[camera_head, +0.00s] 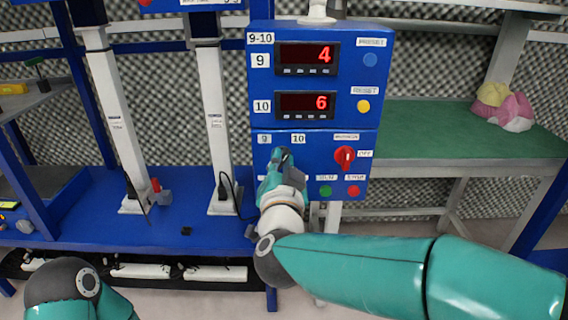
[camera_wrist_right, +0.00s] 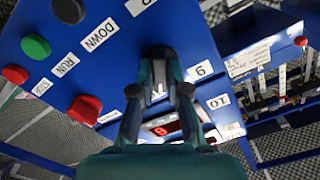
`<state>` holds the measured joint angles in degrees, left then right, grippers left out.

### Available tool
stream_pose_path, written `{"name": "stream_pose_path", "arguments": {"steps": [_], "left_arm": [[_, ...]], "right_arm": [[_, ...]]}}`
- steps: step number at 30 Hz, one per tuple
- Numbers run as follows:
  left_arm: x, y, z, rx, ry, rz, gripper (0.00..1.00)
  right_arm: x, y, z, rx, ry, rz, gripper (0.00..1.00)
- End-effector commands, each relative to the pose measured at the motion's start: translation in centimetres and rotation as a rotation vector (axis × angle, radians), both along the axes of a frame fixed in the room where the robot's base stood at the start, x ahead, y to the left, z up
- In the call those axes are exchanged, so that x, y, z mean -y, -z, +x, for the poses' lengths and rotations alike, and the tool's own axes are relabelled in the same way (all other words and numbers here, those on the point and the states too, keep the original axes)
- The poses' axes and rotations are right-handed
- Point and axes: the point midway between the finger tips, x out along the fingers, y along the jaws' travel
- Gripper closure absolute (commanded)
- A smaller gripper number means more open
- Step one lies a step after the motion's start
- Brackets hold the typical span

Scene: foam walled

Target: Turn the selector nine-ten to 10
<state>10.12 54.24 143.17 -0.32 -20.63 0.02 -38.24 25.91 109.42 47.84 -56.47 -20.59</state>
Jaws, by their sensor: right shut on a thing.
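The blue control panel (camera_head: 318,141) carries a label 9 (camera_head: 265,139) and a label 10 (camera_head: 298,139) on its lower box. My right gripper (camera_head: 281,160) is at the panel just below these labels and covers the selector nine-ten in the head view. In the wrist view my right gripper (camera_wrist_right: 160,75) is shut on the dark selector knob (camera_wrist_right: 158,52), near the labels 9 (camera_wrist_right: 200,72) and 10 (camera_wrist_right: 218,102). Which label the knob points at cannot be told. My left gripper is out of view; only part of that arm shows at lower left.
A red rotary switch (camera_head: 344,157), a green button (camera_head: 325,191) and a red button (camera_head: 353,191) sit close to the right of my gripper. A green table (camera_head: 450,140) stands to the right.

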Motion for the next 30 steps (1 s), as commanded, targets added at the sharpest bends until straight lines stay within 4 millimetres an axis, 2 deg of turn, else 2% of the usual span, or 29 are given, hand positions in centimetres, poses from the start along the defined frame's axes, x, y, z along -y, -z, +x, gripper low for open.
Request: {"name": "stream_pose_path", "arguments": {"steps": [3, 4, 8, 20, 26, 30], "left_arm": [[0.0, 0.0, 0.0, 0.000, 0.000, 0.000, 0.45], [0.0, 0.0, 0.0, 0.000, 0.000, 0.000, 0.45], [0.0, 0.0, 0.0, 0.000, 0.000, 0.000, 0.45], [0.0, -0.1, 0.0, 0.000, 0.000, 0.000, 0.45], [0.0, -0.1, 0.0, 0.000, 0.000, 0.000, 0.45], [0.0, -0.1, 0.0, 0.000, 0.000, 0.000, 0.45]], "right_arm": [[0.1, 0.2, 0.0, -0.005, 0.001, 0.002, 1.00], [0.1, 0.2, 0.0, -0.005, 0.001, 0.002, 0.82], [0.1, 0.2, 0.0, -0.004, 0.001, 0.001, 0.61], [0.0, 0.0, -0.4, -0.001, 0.000, 0.000, 0.60], [0.0, 0.0, -3.1, -0.001, -0.002, 0.000, 0.60], [0.0, 0.0, -6.0, -0.001, -0.003, 0.001, 0.60]]}}
